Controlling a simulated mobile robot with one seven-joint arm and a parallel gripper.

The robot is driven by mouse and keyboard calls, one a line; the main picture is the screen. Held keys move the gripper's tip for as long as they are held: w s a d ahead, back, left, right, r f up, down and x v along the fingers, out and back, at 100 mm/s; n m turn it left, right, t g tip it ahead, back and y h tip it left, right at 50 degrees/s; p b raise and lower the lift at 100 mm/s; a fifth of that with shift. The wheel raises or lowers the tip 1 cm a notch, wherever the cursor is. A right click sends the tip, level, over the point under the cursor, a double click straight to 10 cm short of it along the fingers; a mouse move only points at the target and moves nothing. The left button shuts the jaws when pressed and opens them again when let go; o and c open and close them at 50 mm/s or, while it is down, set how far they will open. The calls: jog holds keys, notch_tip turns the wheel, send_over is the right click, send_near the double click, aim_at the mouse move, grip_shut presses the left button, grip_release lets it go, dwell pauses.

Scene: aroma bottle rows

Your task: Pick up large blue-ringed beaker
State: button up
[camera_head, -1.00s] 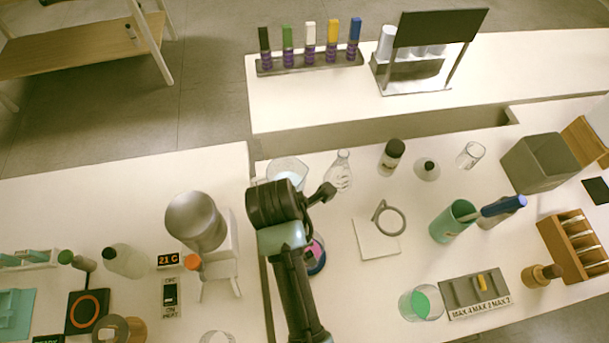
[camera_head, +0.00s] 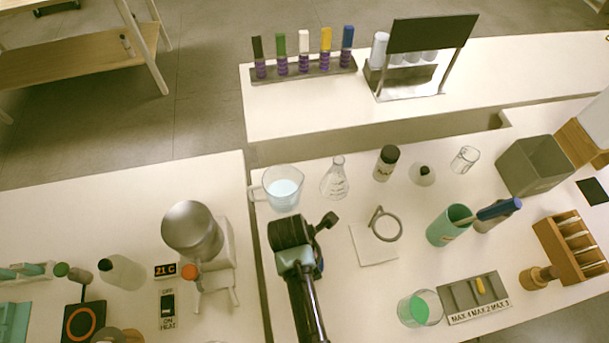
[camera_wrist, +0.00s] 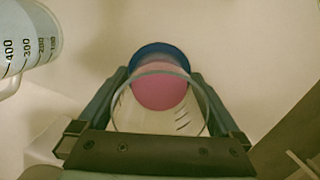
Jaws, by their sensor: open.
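The blue-ringed beaker (camera_wrist: 160,90) is clear glass with graduation marks, pink contents and a blue ring at its far end in the wrist view. My gripper (camera_wrist: 163,82) is open, with one finger on each side of the beaker. I cannot tell whether either finger touches the glass. In the head view my arm covers almost all of the beaker; only a sliver of blue (camera_head: 320,267) shows beside the arm. The gripper's fingers are hidden there.
A graduated jug (camera_head: 283,188) stands close behind my arm and also shows at the wrist view's upper left (camera_wrist: 27,42). A conical flask (camera_head: 335,182) stands beside it. A ring stand (camera_head: 377,245) is to the right.

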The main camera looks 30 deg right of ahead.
jog(key=c, duration=1.4)
jog(key=shift+r, duration=0.15)
